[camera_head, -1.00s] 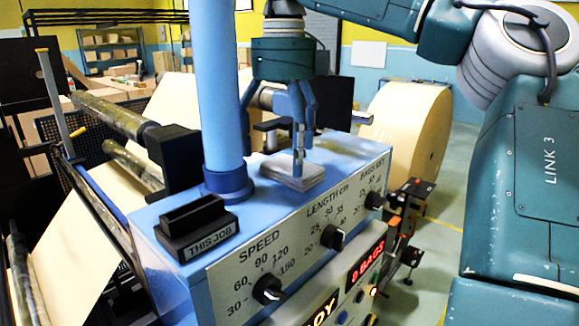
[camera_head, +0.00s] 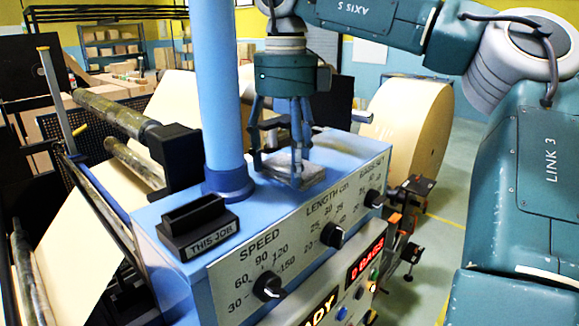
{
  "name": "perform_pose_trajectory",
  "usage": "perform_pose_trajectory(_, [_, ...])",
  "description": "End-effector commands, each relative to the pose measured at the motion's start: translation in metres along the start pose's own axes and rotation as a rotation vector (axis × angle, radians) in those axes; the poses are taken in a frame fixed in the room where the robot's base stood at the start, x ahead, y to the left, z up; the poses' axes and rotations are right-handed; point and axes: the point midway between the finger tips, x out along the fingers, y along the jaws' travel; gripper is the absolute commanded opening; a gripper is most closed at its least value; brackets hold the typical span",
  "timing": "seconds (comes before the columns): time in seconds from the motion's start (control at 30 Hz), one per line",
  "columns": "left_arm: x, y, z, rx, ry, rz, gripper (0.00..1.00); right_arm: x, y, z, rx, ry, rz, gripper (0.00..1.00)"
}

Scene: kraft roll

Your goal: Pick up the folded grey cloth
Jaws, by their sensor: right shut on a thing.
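The folded grey cloth (camera_head: 312,177) is a small flat pad on the blue top of the machine's control box (camera_head: 350,150), near its front edge. My right gripper (camera_head: 277,172) points down over it, with its fingers low at the cloth's left and back side. It is shut on the cloth, whose left part is partly hidden behind the fingers. I cannot tell whether the cloth is lifted off the top. My left gripper is not in view.
A blue post (camera_head: 222,90) rises from the box left of the gripper. A black "THIS JOB" holder (camera_head: 198,226) stands in front of it. Dials line the sloping front panel. A large kraft roll (camera_head: 405,130) stands behind to the right.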

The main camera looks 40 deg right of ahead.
Motion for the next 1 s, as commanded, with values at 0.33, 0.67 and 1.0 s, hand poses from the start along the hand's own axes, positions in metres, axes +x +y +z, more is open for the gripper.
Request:
perform_pose_trajectory(0.33, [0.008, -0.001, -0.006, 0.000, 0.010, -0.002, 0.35, -0.024, 0.000, 0.001, 0.002, -0.003, -0.003, 0.46])
perform_pose_trajectory(0.67, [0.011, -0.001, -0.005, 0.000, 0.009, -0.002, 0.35, -0.078, 0.001, 0.001, 0.001, -0.002, -0.002, 0.46])
perform_pose_trajectory(1.0, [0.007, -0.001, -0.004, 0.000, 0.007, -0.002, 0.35, -0.100, 0.000, 0.000, -0.001, 0.001, 0.000, 0.46])
